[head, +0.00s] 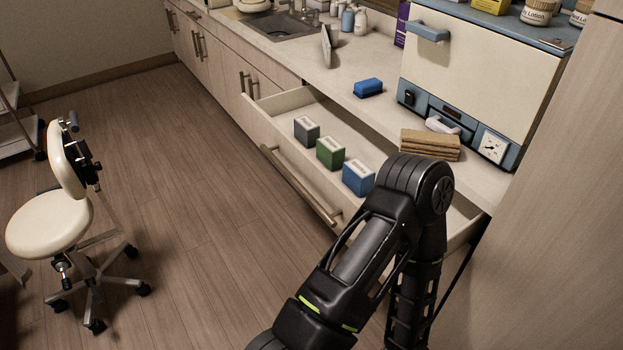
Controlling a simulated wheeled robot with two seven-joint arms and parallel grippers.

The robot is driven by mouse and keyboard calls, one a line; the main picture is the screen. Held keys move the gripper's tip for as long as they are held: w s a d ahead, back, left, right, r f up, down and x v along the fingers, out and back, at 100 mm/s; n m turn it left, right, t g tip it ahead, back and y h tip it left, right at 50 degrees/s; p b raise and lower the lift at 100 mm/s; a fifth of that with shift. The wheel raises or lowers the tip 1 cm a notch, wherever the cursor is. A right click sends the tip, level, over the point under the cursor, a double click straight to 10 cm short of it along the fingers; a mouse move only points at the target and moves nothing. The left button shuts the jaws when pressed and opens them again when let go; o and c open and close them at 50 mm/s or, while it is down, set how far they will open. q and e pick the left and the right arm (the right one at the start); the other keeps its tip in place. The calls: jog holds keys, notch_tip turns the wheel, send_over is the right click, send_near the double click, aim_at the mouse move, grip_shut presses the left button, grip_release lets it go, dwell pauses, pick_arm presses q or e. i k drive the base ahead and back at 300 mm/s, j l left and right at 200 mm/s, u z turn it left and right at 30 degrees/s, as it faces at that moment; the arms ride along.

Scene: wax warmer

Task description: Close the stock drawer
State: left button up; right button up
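The stock drawer (262,126) stands pulled out from under the counter, with its long bar handle (299,185) on the front panel facing the open floor. Inside it stand a grey box (306,131), a green box (330,153) and a blue box (358,178) in a row. One of my arms, black, rises from the bottom edge and bends over the drawer's near right end, hiding part of it. Neither gripper shows, so their fingers and any contact with the drawer cannot be seen.
The counter (378,122) above the drawer bears a blue block (368,88), stacked brown slabs (430,144) and a white-and-blue warmer cabinet (476,75). A tall wooden panel (560,200) bounds the right. A wheeled stool (50,226) stands left; floor between it and the drawer is clear.

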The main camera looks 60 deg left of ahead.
aim_at(271, 119)
jog(key=j+u, duration=0.15)
jog(key=u, duration=1.4)
jog(key=i+j, duration=0.7)
jog(key=j, duration=0.25)
jog(key=k+l, duration=0.1)
jog(key=z, duration=0.05)
